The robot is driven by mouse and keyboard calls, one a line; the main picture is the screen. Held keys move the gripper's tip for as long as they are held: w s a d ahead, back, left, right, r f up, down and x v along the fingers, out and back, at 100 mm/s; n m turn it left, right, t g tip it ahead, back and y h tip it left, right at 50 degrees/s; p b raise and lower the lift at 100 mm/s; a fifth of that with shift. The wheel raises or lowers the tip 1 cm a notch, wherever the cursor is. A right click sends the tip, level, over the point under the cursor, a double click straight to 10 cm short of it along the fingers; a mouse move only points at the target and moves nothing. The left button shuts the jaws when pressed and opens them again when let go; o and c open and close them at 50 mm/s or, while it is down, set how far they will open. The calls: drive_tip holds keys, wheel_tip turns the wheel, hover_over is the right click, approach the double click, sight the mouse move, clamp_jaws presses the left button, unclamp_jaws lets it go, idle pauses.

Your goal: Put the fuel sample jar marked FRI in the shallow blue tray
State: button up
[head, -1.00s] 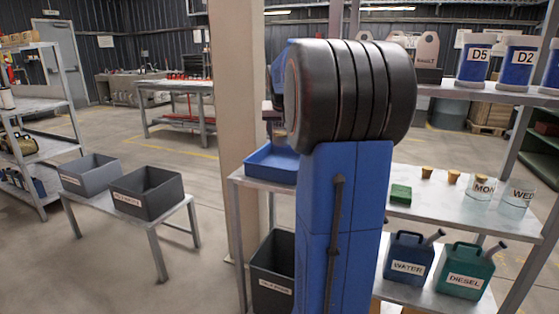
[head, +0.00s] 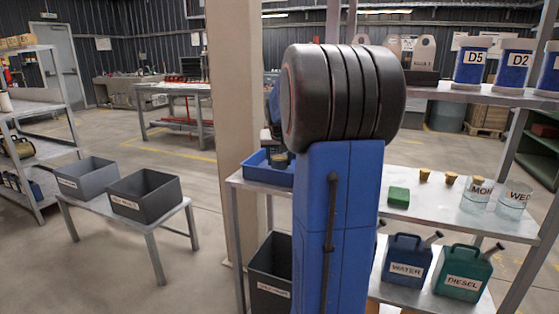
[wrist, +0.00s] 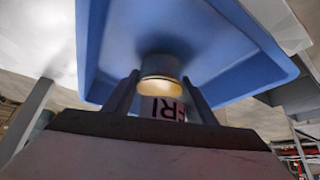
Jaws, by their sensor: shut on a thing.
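The FRI jar (wrist: 165,107) shows in the wrist view with a pale yellow lid and a partly hidden FRI label. My gripper (wrist: 160,95) is shut on it, one finger on each side. The shallow blue tray (wrist: 225,40) lies beyond the jar, with a dark shadow close to it. In the head view the jar (head: 280,161) appears at the right part of the blue tray (head: 256,173), which sits on the bench's left end. My arm hides part of the tray and most of the gripper. I cannot tell if the jar touches the tray floor.
On the same bench, right of my arm, are a green block (head: 398,197), two corks (head: 437,178), and the MON jar (head: 476,195) and WED jar (head: 514,199). A shelf with D5 and D2 containers (head: 471,65) stands above. Grey bins (head: 146,194) stand on a low table left.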

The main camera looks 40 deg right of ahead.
drive_tip(key=o, duration=1.3)
drive_tip(key=shift+f, duration=0.1)
drive_tip(key=v, duration=1.2)
drive_tip(key=s+a+f+n+y, duration=0.1)
drive_tip(key=s+a+f, duration=0.15)
drive_tip(key=a, duration=0.55)
drive_tip(key=s+a+f+n+y, duration=0.1)
drive_tip(key=s+a+f+n, duration=0.15)
drive_tip(key=a, duration=0.55)
drive_tip(key=s+a+f+n, duration=0.1)
drive_tip(key=s+a, duration=0.3)
drive_tip(key=a, duration=0.4)
drive_tip(key=s+a+f+n+y, duration=0.1)
drive_tip(key=s+a+f, duration=0.3)
drive_tip(key=s, duration=0.1)
drive_tip(key=s+a+f+n, duration=0.2)
drive_tip(key=s+a+f, duration=0.2)
drive_tip(key=s, duration=0.1)
drive_tip(key=s+a+f+n+y, duration=0.1)
drive_tip(key=s+a+f, duration=0.3)
drive_tip(key=s+a, duration=0.1)
drive_tip(key=shift+s+f+n+y, duration=0.2)
drive_tip(key=shift+f+n+y, duration=0.1)
drive_tip(key=shift+f, duration=0.1)
